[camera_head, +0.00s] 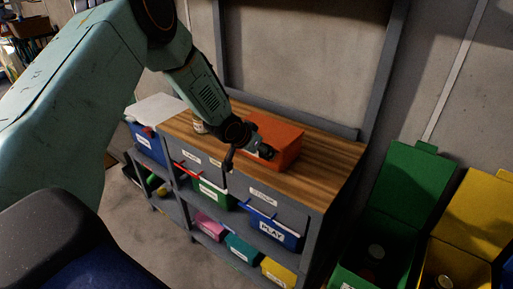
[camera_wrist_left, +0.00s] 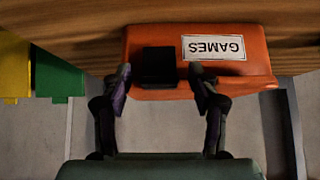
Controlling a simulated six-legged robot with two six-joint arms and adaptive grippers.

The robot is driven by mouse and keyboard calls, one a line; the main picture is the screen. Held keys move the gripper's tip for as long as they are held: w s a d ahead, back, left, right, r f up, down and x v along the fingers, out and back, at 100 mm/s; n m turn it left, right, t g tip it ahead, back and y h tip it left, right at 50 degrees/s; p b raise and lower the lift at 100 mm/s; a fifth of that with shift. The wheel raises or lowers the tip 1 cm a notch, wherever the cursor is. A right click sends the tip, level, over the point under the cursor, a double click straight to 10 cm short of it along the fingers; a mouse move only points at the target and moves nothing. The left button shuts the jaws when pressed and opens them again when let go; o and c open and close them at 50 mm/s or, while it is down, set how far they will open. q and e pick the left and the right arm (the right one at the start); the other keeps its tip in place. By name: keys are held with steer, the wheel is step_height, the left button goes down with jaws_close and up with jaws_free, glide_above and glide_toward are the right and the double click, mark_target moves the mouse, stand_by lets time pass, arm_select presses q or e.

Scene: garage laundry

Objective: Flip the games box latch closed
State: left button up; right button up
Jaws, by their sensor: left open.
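The orange games box (camera_head: 287,139) sits on the wooden top of a shelf unit. In the left wrist view, the games box (camera_wrist_left: 258,62) has a white "GAMES" label, seen upside down. A black latch (camera_wrist_left: 158,66) is on the box beside the label. My left gripper (camera_head: 249,160) reaches down to the front of the box and hides part of it. In the left wrist view, my left gripper (camera_wrist_left: 160,77) is open and empty, its fingertips on either side of the latch. I cannot tell whether they touch it. My right gripper is not in view.
The shelf unit's wooden top (camera_head: 325,160) is clear right of the box. A jar (camera_head: 199,125) and white paper (camera_head: 155,108) are to the left. Labelled bins, such as the blue "PLAY" bin (camera_head: 271,231), fill the shelves. Open green (camera_head: 405,190) and yellow (camera_head: 480,215) bins stand at right.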

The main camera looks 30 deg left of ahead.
arm_select(q)
steer(key=v, duration=0.7)
stand_by(0.5)
steer(key=shift+a, duration=0.1)
steer(key=s+d+f+n+g+b, duration=0.1)
steer(key=s+d+f+n+b, duration=0.15)
steer(key=s+d+f, duration=0.45)
steer(key=s+d+f+n+g+b, duration=0.1)
steer(key=s+d+f+g+b, duration=0.2)
steer(key=s+f, duration=0.6)
steer(key=s+d+f+m+g+b, duration=0.1)
steer(key=s+f+b, duration=0.3)
steer(key=s+f, duration=0.5)
steer(key=s+d+f+g+b, duration=0.2)
steer(key=s+f+b, duration=0.3)
steer(key=s+f, duration=0.4)
steer(key=s+g, duration=0.1)
steer(key=s, duration=0.4)
steer(key=shift+s+d+m+y, duration=0.25)
steer(key=shift+s+m+y, duration=0.05)
steer(key=shift+m, duration=0.05)
